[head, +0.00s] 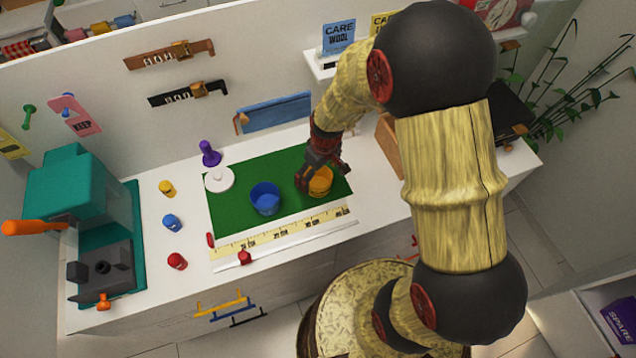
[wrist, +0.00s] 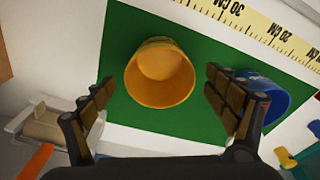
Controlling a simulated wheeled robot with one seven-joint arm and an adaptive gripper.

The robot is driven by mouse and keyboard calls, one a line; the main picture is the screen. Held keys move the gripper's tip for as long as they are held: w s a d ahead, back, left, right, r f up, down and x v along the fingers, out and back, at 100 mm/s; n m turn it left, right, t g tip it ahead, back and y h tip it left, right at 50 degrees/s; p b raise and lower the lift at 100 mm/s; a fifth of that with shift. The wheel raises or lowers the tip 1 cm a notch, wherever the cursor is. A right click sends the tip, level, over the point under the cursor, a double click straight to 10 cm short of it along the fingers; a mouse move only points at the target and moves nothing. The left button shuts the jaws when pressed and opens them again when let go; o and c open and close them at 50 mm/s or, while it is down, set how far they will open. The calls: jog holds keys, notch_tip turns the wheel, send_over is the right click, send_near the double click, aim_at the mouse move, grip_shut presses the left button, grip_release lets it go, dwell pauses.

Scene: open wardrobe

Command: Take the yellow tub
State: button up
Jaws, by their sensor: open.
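The yellow tub (head: 320,182) stands on the green mat (head: 228,222) at its right end in the head view, partly hidden by my gripper (head: 322,176). In the wrist view the yellow tub (wrist: 160,74) shows as an open, empty-looking round cup, just beyond and between the fingertips. My gripper (wrist: 158,98) is open, with one finger on each side of the tub and visible gaps to it. I cannot tell from these views how far the fingertips are above the mat.
A blue tub (head: 265,198) stands left of the yellow tub, close to the right finger in the wrist view (wrist: 262,98). A white round lid (head: 219,179) and a ruler (head: 285,240) lie nearby. A brown wooden box (head: 388,145) stands to the right.

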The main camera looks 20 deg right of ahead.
jog(key=shift+w+f, duration=0.1)
jog(key=shift+f, duration=0.7)
jog(key=shift+r, duration=0.1)
jog(key=shift+c, duration=0.5)
jog(key=c, duration=1.1)
jog(key=shift+c, duration=0.2)
